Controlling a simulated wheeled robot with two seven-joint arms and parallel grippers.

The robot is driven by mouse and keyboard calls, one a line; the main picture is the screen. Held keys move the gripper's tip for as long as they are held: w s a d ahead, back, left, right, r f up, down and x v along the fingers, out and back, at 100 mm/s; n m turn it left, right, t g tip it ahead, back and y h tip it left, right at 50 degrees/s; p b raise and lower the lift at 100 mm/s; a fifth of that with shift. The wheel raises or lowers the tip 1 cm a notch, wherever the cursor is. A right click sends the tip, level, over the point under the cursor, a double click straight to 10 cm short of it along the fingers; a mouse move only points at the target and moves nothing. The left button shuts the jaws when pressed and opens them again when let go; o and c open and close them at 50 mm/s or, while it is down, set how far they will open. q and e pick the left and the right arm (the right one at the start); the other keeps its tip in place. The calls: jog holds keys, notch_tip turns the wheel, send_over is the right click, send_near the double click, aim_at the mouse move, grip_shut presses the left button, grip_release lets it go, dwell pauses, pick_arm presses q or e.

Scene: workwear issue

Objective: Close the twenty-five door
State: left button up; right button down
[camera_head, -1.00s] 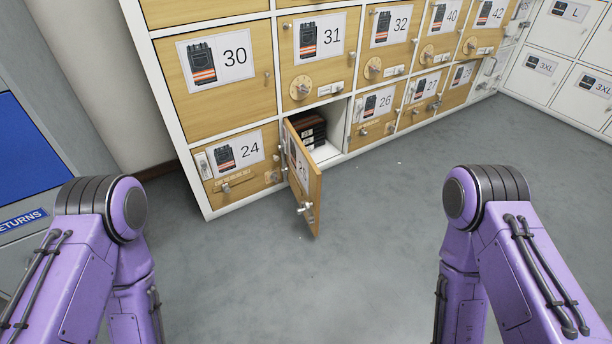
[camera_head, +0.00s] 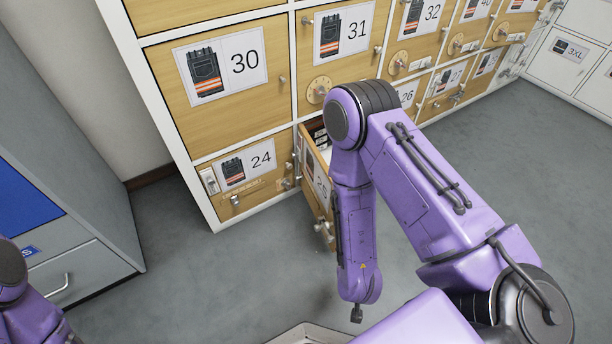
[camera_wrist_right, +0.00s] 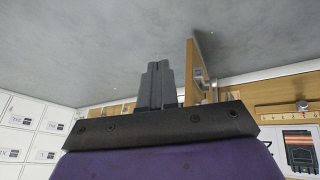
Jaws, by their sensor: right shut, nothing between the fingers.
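The twenty-five door (camera_head: 316,185) stands open, swung out from the low wooden locker row beside door 24. It also shows edge-on in the right wrist view (camera_wrist_right: 191,70), with its latch on the right side. My right forearm hides part of it and most of its opening in the head view. My right gripper (camera_wrist_right: 155,70) is shut and empty. In the upside-down wrist view it appears just left of the door; I cannot tell if they touch. My left gripper is out of view; only part of my left arm shows at bottom left.
Door 24 (camera_head: 243,177) is shut, with door 30 (camera_head: 225,78) and door 31 (camera_head: 337,52) above. A grey returns cabinet (camera_head: 75,230) stands at left. The grey floor (camera_head: 210,270) before the lockers is clear. White lockers (camera_head: 575,55) stand at far right.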

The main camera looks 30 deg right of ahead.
pick_arm(q)
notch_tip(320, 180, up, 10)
jog(key=p, duration=0.7)
pick_arm(e)
jog(key=w+a+r+n+h, duration=0.1)
jog(key=w+a+r, duration=0.4)
jog(key=r, duration=0.5)
jog(key=w+a+r+n+h, duration=0.1)
jog(key=w+a+r, duration=0.3)
jog(key=w+r, duration=0.45)
pick_arm(q)
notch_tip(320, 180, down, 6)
jog(key=b, duration=0.6)
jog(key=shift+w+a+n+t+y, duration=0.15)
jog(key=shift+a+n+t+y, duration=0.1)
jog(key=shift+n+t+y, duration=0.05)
pick_arm(e)
jog(key=w+d+f, duration=0.2)
jog(key=d+f, duration=0.5)
jog(key=d, duration=0.2)
jog(key=shift+f, duration=0.2)
jog(key=shift+s+d, duration=0.1)
jog(key=shift+d, duration=0.05)
